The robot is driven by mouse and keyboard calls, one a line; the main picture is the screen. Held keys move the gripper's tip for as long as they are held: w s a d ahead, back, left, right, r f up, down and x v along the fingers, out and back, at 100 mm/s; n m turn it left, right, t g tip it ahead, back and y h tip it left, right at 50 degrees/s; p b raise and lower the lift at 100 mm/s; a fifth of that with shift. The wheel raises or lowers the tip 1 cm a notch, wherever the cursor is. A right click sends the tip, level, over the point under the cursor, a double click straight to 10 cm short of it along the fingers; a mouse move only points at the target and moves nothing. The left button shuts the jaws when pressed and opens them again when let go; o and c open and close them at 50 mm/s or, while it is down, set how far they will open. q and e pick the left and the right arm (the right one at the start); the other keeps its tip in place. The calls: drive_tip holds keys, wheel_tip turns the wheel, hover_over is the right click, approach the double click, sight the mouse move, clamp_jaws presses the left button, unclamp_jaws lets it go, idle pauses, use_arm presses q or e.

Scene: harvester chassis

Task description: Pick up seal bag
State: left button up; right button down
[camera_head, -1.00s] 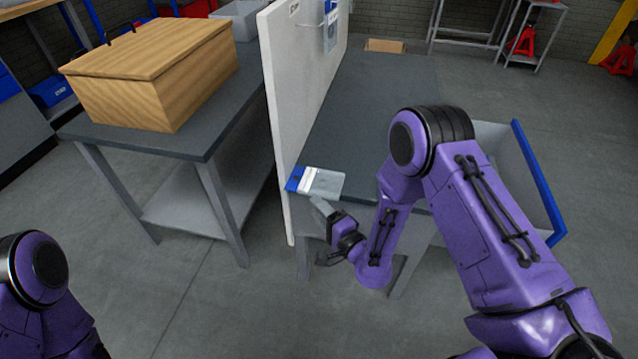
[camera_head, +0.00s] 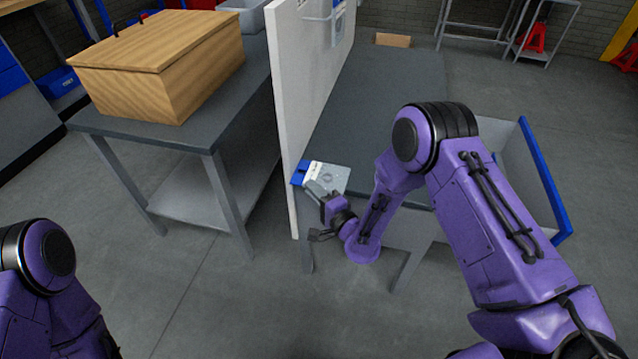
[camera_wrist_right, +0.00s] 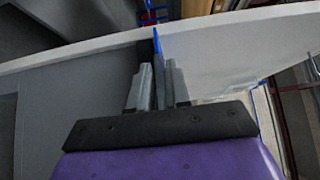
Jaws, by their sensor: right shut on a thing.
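The seal bag (camera_head: 328,176) is a flat, clear and white packet with a blue end, at the near left corner of the grey table (camera_head: 362,100), close to the white upright panel (camera_head: 298,85). My right gripper (camera_head: 313,188) is at the bag's near edge and is shut on it. In the right wrist view, the two fingers (camera_wrist_right: 158,85) are close together, with a thin blue edge (camera_wrist_right: 157,45) just beyond their tips. My left gripper is out of view; only part of my left arm shows at lower left.
A wooden box (camera_head: 160,65) with a handle stands on a second table (camera_head: 185,130) left of the panel. A grey bin (camera_head: 520,160) with a blue rim stands right of the table. A small cardboard box (camera_head: 393,40) lies at the table's far end.

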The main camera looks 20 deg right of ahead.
drive_tip(key=s+d+r+p, duration=0.2)
drive_tip(key=s+d+r, duration=0.8)
drive_tip(key=r, duration=0.3)
